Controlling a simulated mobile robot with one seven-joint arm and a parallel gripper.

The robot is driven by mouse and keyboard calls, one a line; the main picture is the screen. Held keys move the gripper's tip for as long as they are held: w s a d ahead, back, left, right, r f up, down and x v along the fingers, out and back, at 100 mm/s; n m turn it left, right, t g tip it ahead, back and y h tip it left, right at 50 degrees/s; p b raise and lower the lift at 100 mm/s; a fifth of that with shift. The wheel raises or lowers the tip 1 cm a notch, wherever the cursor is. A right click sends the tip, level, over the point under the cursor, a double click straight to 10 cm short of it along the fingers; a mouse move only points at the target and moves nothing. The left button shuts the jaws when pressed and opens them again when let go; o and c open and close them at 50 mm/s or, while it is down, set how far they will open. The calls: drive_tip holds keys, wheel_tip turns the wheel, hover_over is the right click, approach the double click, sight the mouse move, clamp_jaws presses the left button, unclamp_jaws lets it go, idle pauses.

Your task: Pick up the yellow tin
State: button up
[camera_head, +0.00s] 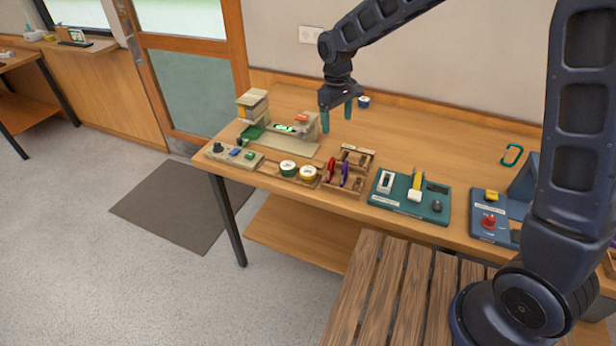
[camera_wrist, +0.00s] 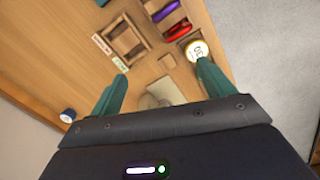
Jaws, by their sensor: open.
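The yellow tin (camera_head: 308,173) is a small round tin with a white top and a yellow rim. It sits in a wooden tray (camera_head: 284,178) near the front edge of the bench, next to a green tin (camera_head: 288,168). In the wrist view the yellow tin (camera_wrist: 197,50) shows just beyond the right fingertip, which partly hides it. My gripper (camera_head: 337,118) is open and empty, with its teal fingers pointing down. It hangs above the bench, behind and to the right of the tin; the wrist view shows both fingers (camera_wrist: 162,74) apart.
A wooden rack (camera_head: 361,157) with red and purple carabiners stands right of the tin. A stacked beige display (camera_head: 252,104) stands at the left. A teal board (camera_head: 382,202) lies further right. A dark blue roll (camera_head: 364,101) is at the back.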

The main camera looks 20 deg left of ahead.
drive_tip(key=n, duration=0.2)
approach(308, 171)
drive_tip(key=f, duration=0.3)
drive_tip(key=shift+s+a+h, duration=0.2)
drive_tip(key=shift+s+h, duration=0.1)
drive_tip(key=shift+w+d+f, duration=0.1)
drive_tip(key=shift+d+f, duration=0.05)
drive_tip(key=shift+f, duration=0.8)
drive_tip(key=shift+w+d+f, duration=0.1)
drive_tip(key=shift+d+f, duration=0.05)
drive_tip(key=shift+f, duration=0.75)
drive_tip(key=shift+w+d+f, duration=0.1)
drive_tip(key=shift+d+f, duration=0.05)
drive_tip(key=shift+f, duration=0.8)
drive_tip(key=c, duration=1.1)
